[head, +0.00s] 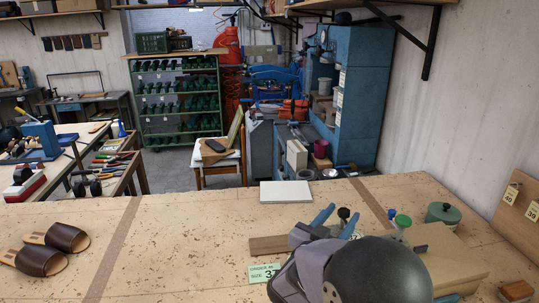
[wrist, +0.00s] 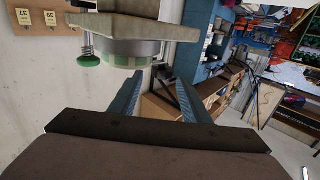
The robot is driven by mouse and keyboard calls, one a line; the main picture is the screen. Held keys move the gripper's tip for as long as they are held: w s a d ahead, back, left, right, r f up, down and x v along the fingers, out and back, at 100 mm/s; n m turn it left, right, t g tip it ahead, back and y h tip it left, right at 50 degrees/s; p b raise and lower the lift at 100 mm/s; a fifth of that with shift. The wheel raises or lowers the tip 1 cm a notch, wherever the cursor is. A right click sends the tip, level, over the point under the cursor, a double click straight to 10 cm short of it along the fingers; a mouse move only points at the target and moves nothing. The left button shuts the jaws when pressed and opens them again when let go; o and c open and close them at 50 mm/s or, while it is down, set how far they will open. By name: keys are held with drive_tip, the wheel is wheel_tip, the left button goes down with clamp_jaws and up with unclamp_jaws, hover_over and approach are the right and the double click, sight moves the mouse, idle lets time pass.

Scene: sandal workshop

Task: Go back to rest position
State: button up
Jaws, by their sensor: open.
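My gripper (head: 344,211) shows at the lower right of the head view, low over the workbench (head: 190,240). Its two blue fingers point away toward the back of the bench. In the wrist view my gripper (wrist: 158,77) has its fingers spread apart, with nothing seen held between them. My dark, rounded arm links hide part of the bench at the lower right of the head view. A pair of brown sandals (head: 66,238) lies at the left of the bench, well away from my gripper.
A white slab (head: 286,192) lies near the far edge. An order card (head: 262,273), reading size 37, lies left of my arm. A green lidded pot (head: 443,214) stands at the right, near a board with tags (head: 520,203). The bench's left middle is clear.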

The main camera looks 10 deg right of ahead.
drive_tip(key=s+d+r+m+p, duration=0.2)
drive_tip(key=d+r+m+p, duration=0.15)
drive_tip(key=r, duration=0.55)
drive_tip(key=w+a+f+n+y+p, duration=0.35)
drive_tip(key=a+f+n+y, duration=0.35)
drive_tip(key=a, duration=0.3)
drive_tip(key=s+a+f+n+g+y+p, duration=0.2)
drive_tip(key=s+a+f+n+g+y, duration=0.15)
drive_tip(key=s+a+f+y, duration=0.3)
drive_tip(key=s+f+n+g+p, duration=0.2)
drive_tip(key=s+g, duration=0.7)
drive_tip(key=s, duration=1.1)
drive_tip(key=shift+s+d+f+h+p, duration=0.25)
drive_tip(key=shift+d+f+h+p, duration=0.1)
drive_tip(key=shift+f+p, duration=0.2)
